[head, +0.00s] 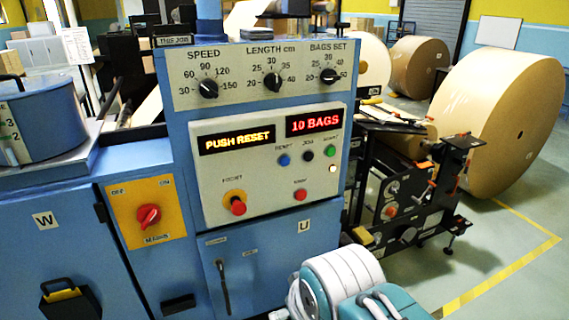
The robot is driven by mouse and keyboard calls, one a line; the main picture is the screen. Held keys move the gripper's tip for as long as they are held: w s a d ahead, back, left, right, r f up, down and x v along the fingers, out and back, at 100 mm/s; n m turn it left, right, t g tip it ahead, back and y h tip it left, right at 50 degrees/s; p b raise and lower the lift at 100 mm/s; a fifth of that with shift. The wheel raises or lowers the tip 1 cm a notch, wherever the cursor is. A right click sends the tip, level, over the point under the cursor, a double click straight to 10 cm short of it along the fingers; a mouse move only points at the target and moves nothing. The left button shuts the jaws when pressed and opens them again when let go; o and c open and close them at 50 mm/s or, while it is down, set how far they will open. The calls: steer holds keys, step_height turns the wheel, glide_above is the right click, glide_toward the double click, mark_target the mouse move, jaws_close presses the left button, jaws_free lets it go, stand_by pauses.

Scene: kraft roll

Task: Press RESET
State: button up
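The blue RESET button (284,160) is on the pale control panel of the blue machine, with its small label above it. It is the left one of a row with a black JOG button (308,156) and a green START button (330,152). An amber display (236,139) above left reads PUSH RESET. A red display (314,123) reads 10 BAGS. My gripper is not in view; nothing covers the button.
A red mushroom knob (238,206) on a yellow base and a red button (300,194) are lower on the panel. Dials (272,82) are above. A red rotary switch (148,216) is at left. A large kraft roll (495,120) and black stand (410,200) are at right.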

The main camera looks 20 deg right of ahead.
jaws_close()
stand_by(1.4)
